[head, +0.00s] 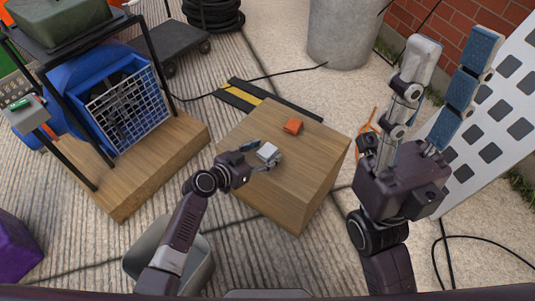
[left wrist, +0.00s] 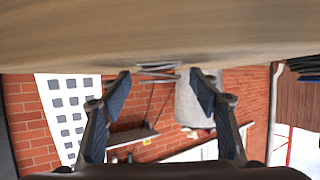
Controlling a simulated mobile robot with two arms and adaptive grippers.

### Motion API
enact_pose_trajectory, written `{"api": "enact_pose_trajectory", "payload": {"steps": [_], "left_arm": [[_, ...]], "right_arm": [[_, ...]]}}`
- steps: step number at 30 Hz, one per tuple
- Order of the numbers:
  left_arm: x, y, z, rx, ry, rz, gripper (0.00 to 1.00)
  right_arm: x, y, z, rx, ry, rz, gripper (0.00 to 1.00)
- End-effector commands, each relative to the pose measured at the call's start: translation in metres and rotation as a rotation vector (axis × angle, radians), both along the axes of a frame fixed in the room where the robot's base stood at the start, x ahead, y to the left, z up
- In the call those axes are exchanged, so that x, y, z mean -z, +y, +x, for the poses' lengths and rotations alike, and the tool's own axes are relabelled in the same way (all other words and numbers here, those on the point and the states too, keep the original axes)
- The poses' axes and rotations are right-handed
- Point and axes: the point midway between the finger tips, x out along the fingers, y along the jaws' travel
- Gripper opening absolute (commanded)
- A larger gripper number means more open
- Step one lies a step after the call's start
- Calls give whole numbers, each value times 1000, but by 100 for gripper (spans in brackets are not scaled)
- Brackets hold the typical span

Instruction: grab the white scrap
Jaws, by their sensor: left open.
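The white scrap (head: 268,152) is a small pale block on top of the wooden crate (head: 322,170), near its left edge. My left gripper (head: 262,162) is open right beside the scrap, its fingers reaching toward it. In the left wrist view the fingers (left wrist: 160,78) stand apart, with a small greyish piece (left wrist: 158,68) between their tips at the wood's edge; I cannot tell if they touch it. My right gripper (head: 450,75) is raised at the right with its fingers apart and nothing between them.
An orange piece (head: 293,126) lies behind the white scrap on the same crate. A blue blower (head: 118,105) stands on a wooden platform at the left. A grey bin (head: 170,262) sits at the front. A white lattice panel (head: 497,140) stands at the right.

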Motion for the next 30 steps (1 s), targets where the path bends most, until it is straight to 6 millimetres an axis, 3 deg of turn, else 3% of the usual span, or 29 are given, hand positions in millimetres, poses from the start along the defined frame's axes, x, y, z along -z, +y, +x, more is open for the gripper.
{"api": "enact_pose_trajectory", "payload": {"steps": [6,15,24,30], "left_arm": [[0,0,0,-1,1,1,56],[0,0,0,-1,1,1,24],[-1,0,0,-1,1,1,23],[-12,0,1,0,-1,3,23]], "right_arm": [[-1,0,0,0,-1,-1,40],[-1,0,0,0,-1,-1,40],[-2,0,0,0,-2,0,40],[-7,-1,-3,-1,-6,4,40]]}}
